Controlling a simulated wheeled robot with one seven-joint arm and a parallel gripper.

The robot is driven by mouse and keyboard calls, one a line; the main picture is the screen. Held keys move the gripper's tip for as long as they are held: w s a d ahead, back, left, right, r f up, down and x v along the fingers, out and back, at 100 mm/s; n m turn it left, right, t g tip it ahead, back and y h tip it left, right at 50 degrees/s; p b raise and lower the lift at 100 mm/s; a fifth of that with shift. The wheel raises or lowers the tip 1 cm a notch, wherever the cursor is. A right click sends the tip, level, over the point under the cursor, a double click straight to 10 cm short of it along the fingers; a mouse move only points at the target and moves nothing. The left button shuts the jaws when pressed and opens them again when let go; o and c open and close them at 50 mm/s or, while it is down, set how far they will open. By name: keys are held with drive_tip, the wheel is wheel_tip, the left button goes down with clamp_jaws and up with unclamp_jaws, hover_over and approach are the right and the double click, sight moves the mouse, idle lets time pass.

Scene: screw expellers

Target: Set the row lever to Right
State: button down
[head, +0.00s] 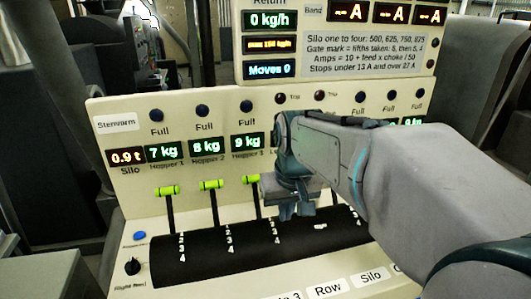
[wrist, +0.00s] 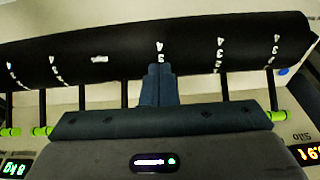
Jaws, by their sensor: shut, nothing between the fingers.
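The label "Row" (head: 328,288) is on the panel's front edge at the bottom of the head view, beside a "Silo" label (head: 371,276). I cannot make out a row lever by that label; the lower edge of the picture cuts the area off. My gripper (head: 300,210) hangs above the black drum (head: 200,258). In the wrist view, my gripper (wrist: 158,72) has its two fingers together and empty, pointing at the drum's numbered marks. I cannot tell whether the fingertips touch the drum.
Levers with green handles, such as the leftmost one (head: 168,190), stand in a row behind the drum. My arm hides the right part of the panel. A black knob (head: 132,266) and a blue button (head: 139,236) sit at the left. A sign board (head: 345,60) rises behind.

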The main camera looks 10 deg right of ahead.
drive_tip(key=w+d+r+p, duration=0.1)
drive_tip(key=w+d+r, duration=0.2)
drive_tip(key=w, duration=0.7)
drive_tip(key=w+d+r+p, duration=0.1)
drive_tip(key=w+d+r, duration=0.3)
drive_tip(key=w, duration=0.6)
drive_tip(key=shift+d+g, duration=0.15)
drive_tip(key=shift+g, duration=0.25)
drive_tip(key=shift+s, duration=0.1)
drive_tip(key=shift+f, duration=0.15)
wheel_tip(320, 180, down, 10)
drive_tip(key=w, duration=0.1)
drive_tip(key=shift+w+p, duration=0.2)
drive_tip(key=shift+p, duration=0.15)
